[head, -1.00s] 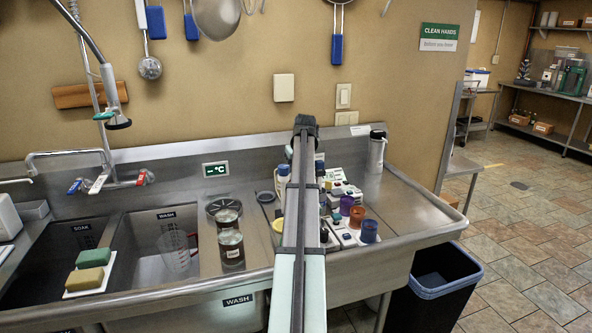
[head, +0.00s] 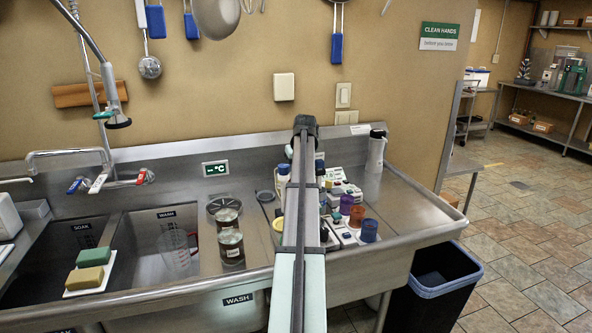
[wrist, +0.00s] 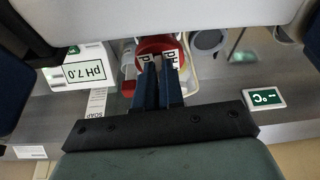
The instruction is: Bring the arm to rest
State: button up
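My gripper (wrist: 159,62) shows in the wrist view as two dark blue fingers close together, with a narrow gap between them. Nothing is seen held in the gap. A red round vessel (wrist: 152,44) with pH lettering near it lies beyond the fingertips; I cannot tell whether they touch it. In the head view my arm reaches forward over the sink counter, and the gripper is hidden from this side.
A steel sink counter (head: 412,208) holds several small bottles and purple and orange cups (head: 357,216) right of my arm. Two dark jars (head: 231,247) stand to the left. A sprayer (head: 118,122) hangs over the basins. A black bin (head: 436,290) stands at right.

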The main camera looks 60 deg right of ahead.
jog(key=o, duration=0.6)
jog(key=shift+c, duration=0.2)
jog(key=shift+o, duration=0.2)
jog(key=o, duration=0.4)
jog(key=shift+r, duration=0.2)
jog(key=shift+r, duration=3.3)
grip_shut()
